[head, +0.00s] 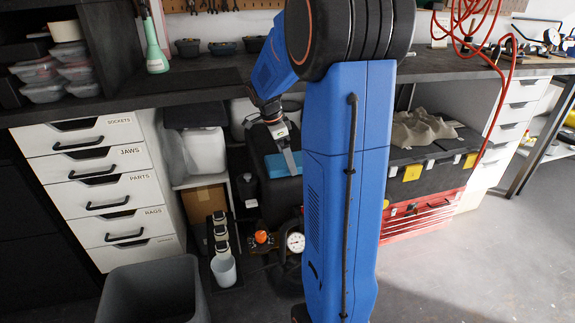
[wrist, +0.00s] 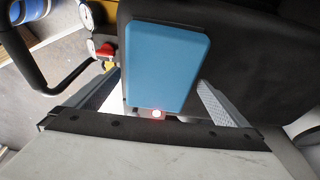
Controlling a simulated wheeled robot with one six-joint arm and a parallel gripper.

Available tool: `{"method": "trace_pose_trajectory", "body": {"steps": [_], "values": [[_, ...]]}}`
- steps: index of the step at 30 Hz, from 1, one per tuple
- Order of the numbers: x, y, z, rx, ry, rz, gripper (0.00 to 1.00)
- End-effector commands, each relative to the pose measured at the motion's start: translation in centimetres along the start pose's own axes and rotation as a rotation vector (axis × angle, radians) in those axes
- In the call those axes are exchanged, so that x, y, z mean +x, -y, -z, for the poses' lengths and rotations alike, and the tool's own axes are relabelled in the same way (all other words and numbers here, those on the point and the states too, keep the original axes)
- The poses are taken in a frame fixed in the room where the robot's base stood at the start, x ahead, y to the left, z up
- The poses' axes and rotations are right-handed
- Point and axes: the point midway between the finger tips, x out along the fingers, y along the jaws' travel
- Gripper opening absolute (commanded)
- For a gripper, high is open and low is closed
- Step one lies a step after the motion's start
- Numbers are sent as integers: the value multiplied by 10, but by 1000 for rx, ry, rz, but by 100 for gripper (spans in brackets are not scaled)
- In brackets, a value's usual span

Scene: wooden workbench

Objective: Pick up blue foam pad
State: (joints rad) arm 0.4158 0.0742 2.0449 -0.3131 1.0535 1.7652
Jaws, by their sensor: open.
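The blue foam pad (wrist: 165,62) is a flat light-blue block with rounded corners, lying on a dark surface. In the wrist view it fills the upper middle of the picture. In the head view it (head: 276,166) shows partly, under the bench beside my gripper. My gripper (wrist: 158,98) is open, with one grey finger to the left of the pad and one to the right. The pad's near end lies between the fingers, and I see no firm contact on it. In the head view my gripper (head: 288,158) points down at the pad; my blue arm hides the area to its right.
A pressure gauge (head: 295,242) and an orange-knobbed fitting (head: 262,237) stand below the pad. White drawers (head: 95,180) are on the left, with a grey bin (head: 155,290) in front. A black toolbox (head: 420,170) sits on a red chest (head: 425,218). The bench top overhangs the pad.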

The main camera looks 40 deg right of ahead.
Motion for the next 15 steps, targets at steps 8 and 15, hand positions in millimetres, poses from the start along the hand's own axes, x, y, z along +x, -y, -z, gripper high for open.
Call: {"method": "trace_pose_trajectory", "body": {"steps": [8,15], "values": [[0,0,0,0,0,0,69],[0,0,0,0,0,0,63]]}}
